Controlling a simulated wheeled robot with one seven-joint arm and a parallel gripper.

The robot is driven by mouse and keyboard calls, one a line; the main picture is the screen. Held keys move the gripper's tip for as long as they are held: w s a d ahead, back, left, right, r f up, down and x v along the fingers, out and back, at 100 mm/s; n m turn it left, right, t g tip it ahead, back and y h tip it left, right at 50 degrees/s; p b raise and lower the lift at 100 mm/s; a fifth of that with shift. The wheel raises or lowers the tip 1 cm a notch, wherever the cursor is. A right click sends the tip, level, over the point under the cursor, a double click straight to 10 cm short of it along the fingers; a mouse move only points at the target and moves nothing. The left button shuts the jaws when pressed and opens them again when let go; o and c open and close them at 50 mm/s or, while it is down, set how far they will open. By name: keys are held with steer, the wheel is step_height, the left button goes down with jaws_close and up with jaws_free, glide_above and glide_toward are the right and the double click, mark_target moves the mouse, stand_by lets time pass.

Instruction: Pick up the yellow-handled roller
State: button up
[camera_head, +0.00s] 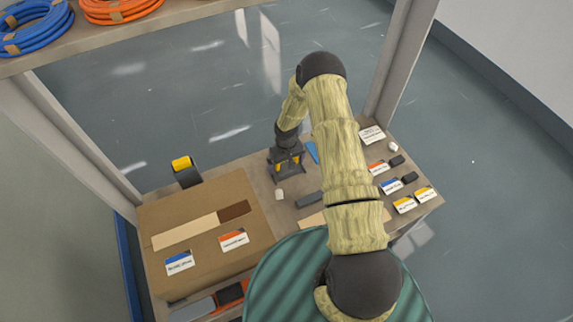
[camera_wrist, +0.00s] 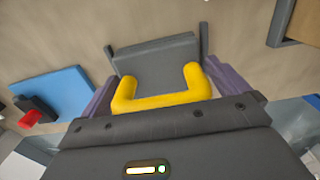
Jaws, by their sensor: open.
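The yellow-handled roller shows in the wrist view with its U-shaped yellow handle (camera_wrist: 165,101) near the gripper's palm and its grey body (camera_wrist: 158,60) just beyond. In the head view a bit of yellow (camera_head: 283,167) shows between the fingers. My gripper (camera_head: 286,176) points down over the far edge of the table. In the wrist view its open fingers (camera_wrist: 157,48) stand on both sides of the roller. I cannot tell whether they touch it. The roller is mostly hidden by the gripper in the head view.
A cardboard box (camera_head: 160,222) fills the table's left side. A black item with a yellow top (camera_head: 183,170) stands behind it. A blue flat item (camera_head: 312,152) lies right of the gripper. Labels and small dark pieces cover the right side. A post (camera_head: 398,70) rises behind the arm.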

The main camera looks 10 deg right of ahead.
stand_by(0.3)
steer(key=c, duration=0.8)
steer(key=shift+r, duration=0.15)
step_height(320, 180, up, 10)
steer(key=shift+f, duration=0.1)
steer(key=shift+r, duration=0.2)
steer(key=s+r+m, duration=0.2)
steer(key=s+r, duration=0.2)
steer(key=r, duration=0.6)
steer(key=shift+s, duration=0.3)
